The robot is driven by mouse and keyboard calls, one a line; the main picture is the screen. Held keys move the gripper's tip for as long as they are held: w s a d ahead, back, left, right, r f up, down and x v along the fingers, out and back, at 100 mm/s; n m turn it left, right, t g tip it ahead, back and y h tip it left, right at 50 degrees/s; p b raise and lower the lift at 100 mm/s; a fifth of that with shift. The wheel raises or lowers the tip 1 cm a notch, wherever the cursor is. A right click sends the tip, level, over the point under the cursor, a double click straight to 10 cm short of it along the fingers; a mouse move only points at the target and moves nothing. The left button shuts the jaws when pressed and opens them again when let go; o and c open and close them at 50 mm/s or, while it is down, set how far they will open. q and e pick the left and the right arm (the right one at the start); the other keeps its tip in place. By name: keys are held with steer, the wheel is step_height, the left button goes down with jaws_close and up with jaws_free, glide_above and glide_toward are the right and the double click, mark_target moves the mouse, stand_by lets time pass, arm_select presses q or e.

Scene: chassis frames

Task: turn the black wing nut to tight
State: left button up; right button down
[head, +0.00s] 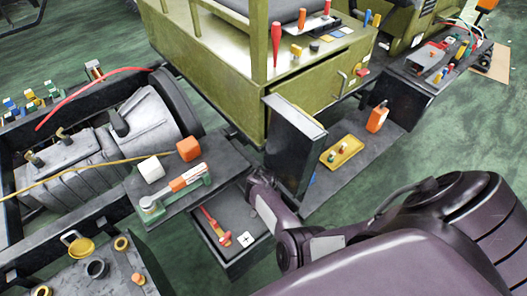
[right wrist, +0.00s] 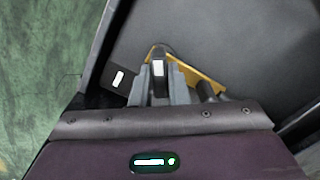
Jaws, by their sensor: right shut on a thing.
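My right gripper (right wrist: 160,86) is shut on the black wing nut (right wrist: 158,88), which stands between its two grey fingers in the right wrist view. A white mark shows on the nut, near its far end. A black plate with a white mark (right wrist: 118,79) lies just to the left of the fingers. A brass-coloured piece (right wrist: 205,74) shows behind and to the right of the nut. In the head view my right gripper (head: 262,178) is low beside the dark upright box; the nut cannot be made out there. My left gripper is not in view.
The dark upright box (head: 292,150) stands close to my right gripper. A shelf with a yellow tray (head: 343,152) and an orange bottle (head: 377,117) is to its right. A dark tray with a red tool (head: 214,226) and a grey bench with white and orange blocks (head: 188,149) are left.

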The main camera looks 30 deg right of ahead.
steer(key=m, duration=0.4)
steer(key=shift+m, duration=0.4)
stand_by(0.4)
steer(key=c, duration=1.4)
jaws_free()
step_height(320, 180, up, 8)
steer(key=p, duration=0.7)
steer(key=shift+f, duration=0.1)
